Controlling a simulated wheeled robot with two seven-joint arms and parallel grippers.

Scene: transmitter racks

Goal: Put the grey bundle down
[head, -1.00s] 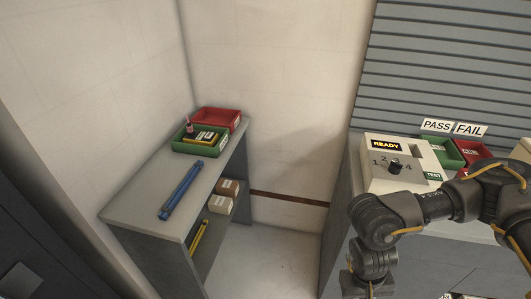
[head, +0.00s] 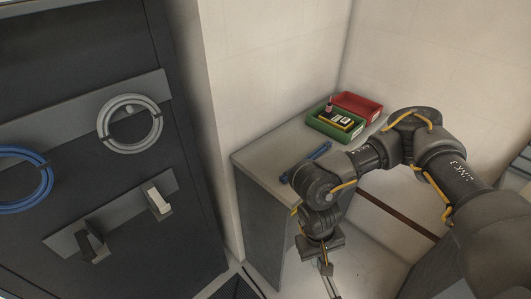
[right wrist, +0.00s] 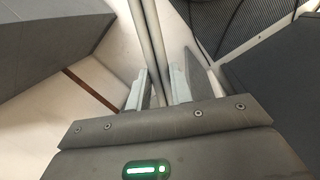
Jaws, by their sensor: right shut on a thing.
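The grey bundle (right wrist: 150,40) shows in the right wrist view as long thin grey rods. It runs between the two fingers of my right gripper (right wrist: 162,90), which is shut on it. In the head view my right gripper (head: 326,268) points down in front of the shelf unit (head: 262,160), below its top and over the floor. The bundle is mostly hidden or cut off there. My left gripper is not in view.
A blue bundle (head: 318,152) lies on the shelf top, partly behind my arm. Green (head: 322,127) and red (head: 368,104) trays stand at its far end. The near left of the top is clear. A dark cabinet with a grey coil (head: 104,120) and blue coil (head: 47,185) stands left.

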